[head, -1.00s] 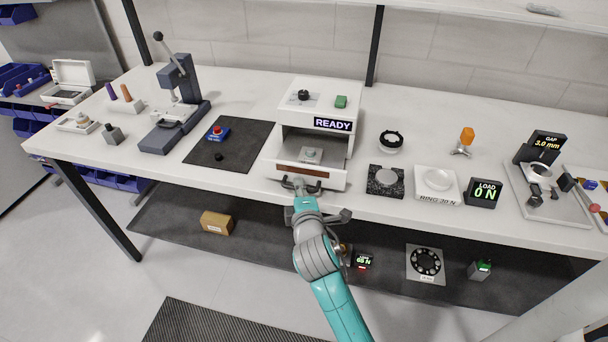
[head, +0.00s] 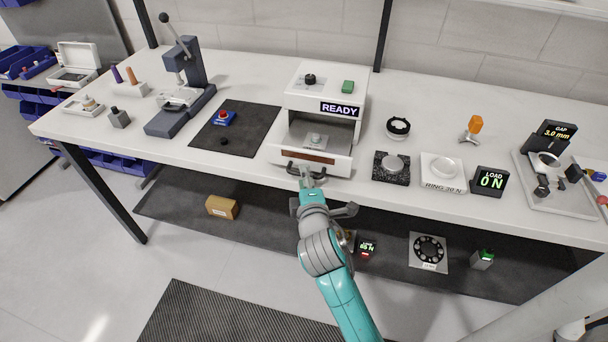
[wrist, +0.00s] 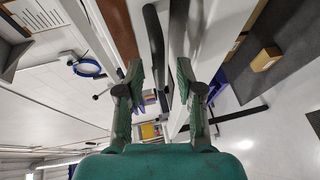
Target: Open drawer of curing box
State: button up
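The white curing box (head: 347,88) stands at the middle of the bench, with a READY label on its front. The drawer front has a brown strip and a dark curved handle (head: 291,168). My gripper (head: 308,178) is just in front of the handle. In the wrist view my gripper (wrist: 159,70) is open, with the dark handle bar (wrist: 154,35) between the fingers and gaps visible beside it. I see no finger closed on it.
A dark mat (head: 238,130) with a blue button box lies left of the curing box. A black stone block (head: 382,177) and a white ring plate (head: 444,183) stand to its right. The lower shelf (head: 290,230) lies beneath the bench, holding a cardboard box (head: 222,207).

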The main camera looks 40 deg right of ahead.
jog(key=v, duration=1)
jog(key=s+a+f+m+y, duration=0.25)
jog(key=s+a+f, duration=0.2)
jog(key=s, duration=0.35)
jog(key=s+a+f+m+y, duration=0.1)
jog(key=s+a+f+y, duration=0.25)
jog(key=s+f, duration=0.3)
jog(key=s+r+m+y, duration=0.1)
jog(key=s+m, duration=0.3)
jog(key=s, duration=0.4)
jog(key=s+a+r+m, duration=0.1)
jog(key=s+r+m, duration=0.1)
jog(key=s, duration=0.6)
jog(key=shift+a+m+t+y, duration=0.25)
jog(key=shift+m+t+y, duration=0.15)
jog(key=shift+m, duration=0.45)
